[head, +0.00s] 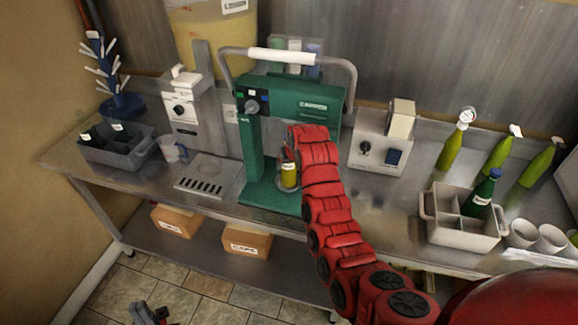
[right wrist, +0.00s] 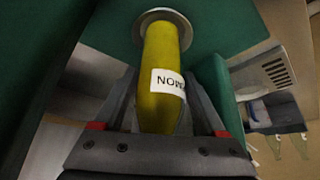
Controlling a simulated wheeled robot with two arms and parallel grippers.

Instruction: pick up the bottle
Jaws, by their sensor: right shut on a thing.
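A yellow bottle (head: 289,174) with a white label stands upright at the green press (head: 297,105). Its bottom end is at a round silver plate on the green base (head: 262,192). In the right wrist view, the bottle (right wrist: 160,60) lies between the two fingers of my right gripper (right wrist: 165,110), which is shut on it. In the head view my red right arm reaches in and hides the bottle's upper part and the right gripper's fingers. My left gripper (head: 152,314) shows small at the bottom edge, low over the floor, away from the bottle; its opening is unclear.
A grey crate (head: 461,236) with a dark green bottle (head: 483,190) stands on the right of the steel table, near white cups (head: 536,237). Several yellow-green bottles lean behind. A grey divided bin (head: 117,153) and a blue drying tree (head: 122,105) stand left.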

